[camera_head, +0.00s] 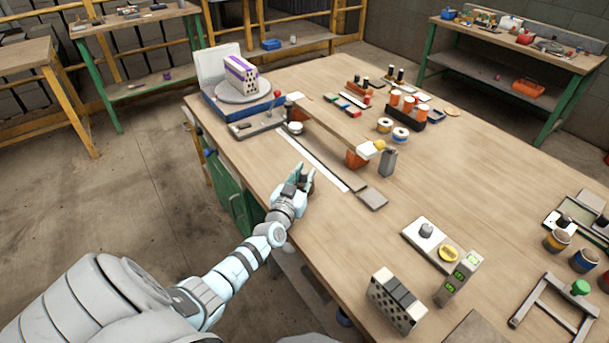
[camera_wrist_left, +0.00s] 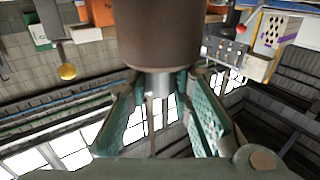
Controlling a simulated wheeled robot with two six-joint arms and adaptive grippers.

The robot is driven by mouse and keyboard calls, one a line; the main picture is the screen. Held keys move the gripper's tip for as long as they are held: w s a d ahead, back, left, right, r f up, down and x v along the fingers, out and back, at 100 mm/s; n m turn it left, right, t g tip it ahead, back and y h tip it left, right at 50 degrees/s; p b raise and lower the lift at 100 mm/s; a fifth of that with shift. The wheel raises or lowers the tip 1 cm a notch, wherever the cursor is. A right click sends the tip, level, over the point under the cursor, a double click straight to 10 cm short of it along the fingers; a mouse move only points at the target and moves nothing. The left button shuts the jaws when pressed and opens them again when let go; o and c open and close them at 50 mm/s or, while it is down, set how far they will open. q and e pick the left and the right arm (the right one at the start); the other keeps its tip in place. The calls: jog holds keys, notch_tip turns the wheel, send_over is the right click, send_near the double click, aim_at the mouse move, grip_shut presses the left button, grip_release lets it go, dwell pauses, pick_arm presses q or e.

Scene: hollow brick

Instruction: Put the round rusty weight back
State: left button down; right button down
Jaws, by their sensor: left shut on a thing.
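My left gripper (camera_head: 300,180) is above the left edge of the wooden workbench (camera_head: 480,165), near a long white strip (camera_head: 320,162). In the left wrist view my left gripper (camera_wrist_left: 160,88) is shut on the pale metal neck of a large brown cylinder, the round rusty weight (camera_wrist_left: 160,35). In the head view the weight is mostly hidden behind the fingers, with only a small dark brown part (camera_head: 309,181) showing. My right gripper is not in view.
A brick with a purple stripe (camera_head: 241,75) sits on a round grey plate at the far left. A hollow brick (camera_head: 397,300) and a white plate with a grey knob (camera_head: 426,232) stand nearer. The bench centre is clear.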

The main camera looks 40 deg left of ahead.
aim_at(303, 175)
pick_arm(q)
jog(key=shift+f, duration=0.1)
jog(key=c, duration=1.5)
grip_release()
jog(key=shift+s+d+f, duration=0.1)
jog(key=shift+f, duration=0.1)
jog(key=shift+o, duration=0.3)
jog(key=shift+f, duration=0.1)
jog(key=shift+r+p, duration=0.3)
jog(key=shift+r, duration=0.1)
jog(key=p+v, duration=0.1)
jog(key=v, duration=0.1)
jog(key=r+p+v, duration=0.1)
jog(key=p+v, duration=0.1)
jog(key=shift+s, duration=0.15)
jog(key=p+v, duration=0.1)
jog(key=v, duration=0.6)
jog(key=shift+s+d+p, duration=0.1)
jog(key=shift+s+p, duration=0.25)
jog(key=shift+w+f, duration=0.1)
